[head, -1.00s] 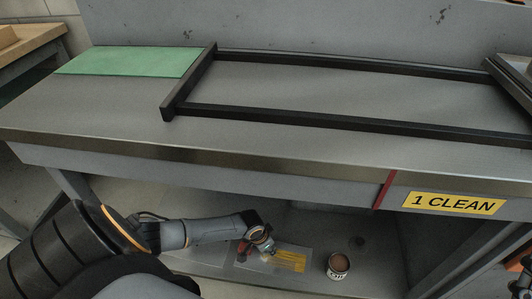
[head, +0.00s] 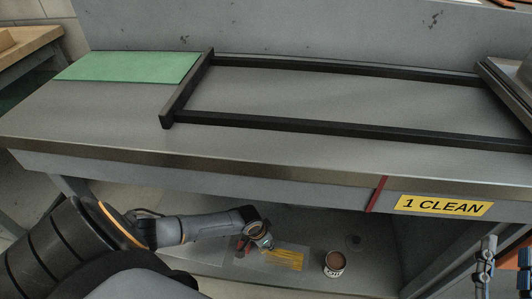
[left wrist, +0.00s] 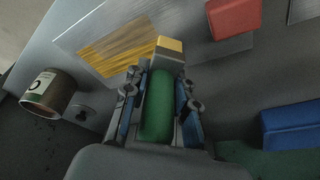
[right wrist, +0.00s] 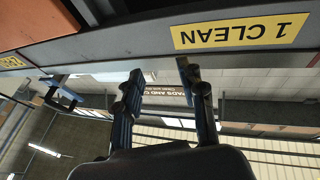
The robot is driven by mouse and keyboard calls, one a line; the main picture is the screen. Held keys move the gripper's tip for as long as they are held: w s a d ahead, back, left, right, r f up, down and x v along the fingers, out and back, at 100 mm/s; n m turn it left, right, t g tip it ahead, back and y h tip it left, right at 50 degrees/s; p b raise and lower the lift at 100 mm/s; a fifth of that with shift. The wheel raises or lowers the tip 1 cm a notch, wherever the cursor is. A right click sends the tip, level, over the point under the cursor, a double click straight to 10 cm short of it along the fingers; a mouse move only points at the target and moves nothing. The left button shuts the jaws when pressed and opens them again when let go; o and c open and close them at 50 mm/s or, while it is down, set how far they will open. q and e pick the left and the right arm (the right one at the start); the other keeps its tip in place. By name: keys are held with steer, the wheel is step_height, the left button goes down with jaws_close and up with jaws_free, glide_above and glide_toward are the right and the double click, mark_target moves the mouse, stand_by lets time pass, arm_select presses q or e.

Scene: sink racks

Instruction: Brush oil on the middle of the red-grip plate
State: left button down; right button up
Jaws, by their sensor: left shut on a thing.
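The red-grip plate (head: 258,264) lies flat on the lower shelf, a thin clear or silvery sheet. Its red grip (left wrist: 232,17) shows at the top of the left wrist view. A streaky golden oil patch (left wrist: 122,48) covers part of the plate; it also shows in the head view (head: 283,259). My left gripper (head: 264,240) is shut on the green handle (left wrist: 157,105) of a brush. The brush's yellow tip (left wrist: 170,45) is over the plate beside the oil patch; I cannot tell whether it touches. My right gripper (head: 486,255) is open and empty, away from the plate.
An open can (head: 335,265) stands right of the plate; it also shows in the left wrist view (left wrist: 48,92). A blue block (left wrist: 292,125) lies to the right there. The worktop (head: 110,115) overhangs the shelf, with a black rack (head: 290,122) and green mat (head: 125,66).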

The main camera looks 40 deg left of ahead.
arm_select(q)
steer(key=shift+r+p, duration=0.35)
steer(key=shift+r, duration=0.05)
steer(key=shift+r+p, duration=0.3)
steer(key=shift+p, duration=0.05)
steer(key=shift+r+p, duration=0.7)
steer(key=shift+p, duration=0.05)
arm_select(e)
steer(key=shift+s+d+f+g+h, duration=0.6)
steer(key=shift+d+f+g+h, duration=0.55)
steer(key=shift+f+g, duration=3.95)
arm_select(q)
steer(key=shift+r+p, duration=0.65)
steer(key=shift+p, duration=0.05)
steer(key=shift+r+p, duration=0.25)
steer(key=shift+p, duration=0.05)
steer(key=shift+r+p, duration=0.3)
steer(key=shift+p, duration=0.05)
arm_select(e)
steer(key=s+d+f+g+h, duration=0.2)
steer(key=s+f+g, duration=0.3)
steer(key=s+f, duration=0.5)
steer(key=shift+d+f+m, duration=0.25)
steer(key=shift+d+m, duration=0.15)
steer(key=shift+d, duration=0.35)
